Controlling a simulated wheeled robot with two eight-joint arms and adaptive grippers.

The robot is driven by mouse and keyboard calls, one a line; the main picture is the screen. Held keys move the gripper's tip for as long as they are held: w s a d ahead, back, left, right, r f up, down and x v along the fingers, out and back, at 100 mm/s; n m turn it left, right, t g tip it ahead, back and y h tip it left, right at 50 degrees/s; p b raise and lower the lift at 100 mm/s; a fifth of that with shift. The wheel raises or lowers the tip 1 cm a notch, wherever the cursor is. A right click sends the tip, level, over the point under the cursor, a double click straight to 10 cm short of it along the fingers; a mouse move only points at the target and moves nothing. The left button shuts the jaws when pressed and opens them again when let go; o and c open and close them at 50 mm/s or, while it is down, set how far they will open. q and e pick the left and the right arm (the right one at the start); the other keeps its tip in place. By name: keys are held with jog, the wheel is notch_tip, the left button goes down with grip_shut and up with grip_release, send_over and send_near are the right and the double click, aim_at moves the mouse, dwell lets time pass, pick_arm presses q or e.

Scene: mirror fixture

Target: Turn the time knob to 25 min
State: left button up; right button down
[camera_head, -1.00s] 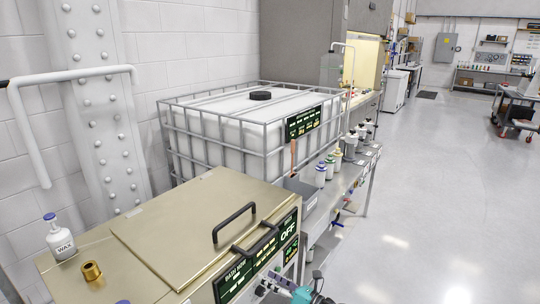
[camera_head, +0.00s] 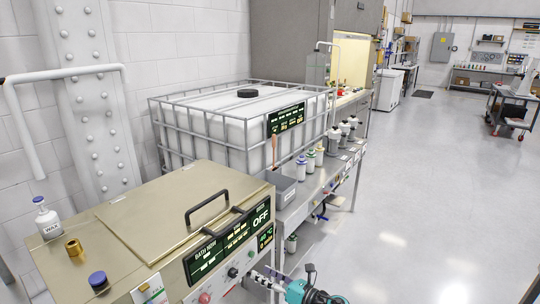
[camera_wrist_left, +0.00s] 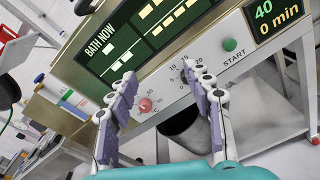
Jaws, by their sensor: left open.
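A metal bath machine (camera_head: 120,215) stands at the lower left. Its front panel has a red knob (camera_head: 205,298), a dark knob (camera_head: 232,272) and a green START button (camera_head: 250,254). In the left wrist view the red knob (camera_wrist_left: 145,104) shows between the fingers, and a numbered dial lies by the right fingertip, which partly hides its knob. A small display (camera_wrist_left: 277,14) reads 40 and 0 min. My left gripper (camera_wrist_left: 160,82) is open and empty, its fingers pointing at the panel; contact cannot be told. It also shows in the head view (camera_head: 262,279). My right gripper is not in view.
A wax bottle (camera_head: 46,218), a brass fitting (camera_head: 73,247) and a blue-capped container (camera_head: 98,282) are on the machine's top. A black handle (camera_head: 208,207) sticks up from its lid. A caged white tank (camera_head: 240,120) stands behind.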

pick_arm(q)
jog(key=s+a+r+n+g+h, duration=0.2)
jog(key=s+a+r+n+h, duration=0.15)
jog(key=s+a+n, duration=0.35)
jog(key=s+a+r+n+g+h, duration=0.2)
jog(key=a+r+n+h, duration=0.15)
jog(key=a+n, duration=0.4)
jog(key=s+a+n+t+h, duration=0.1)
jog(key=s+n+h, duration=0.6)
jog(key=s+n, duration=0.9)
jog(key=s+f, duration=0.1)
jog(key=s, duration=0.2)
jog(key=shift+s+a, duration=0.25)
jog(key=shift+s, duration=0.1)
jog(key=shift+c, duration=0.3)
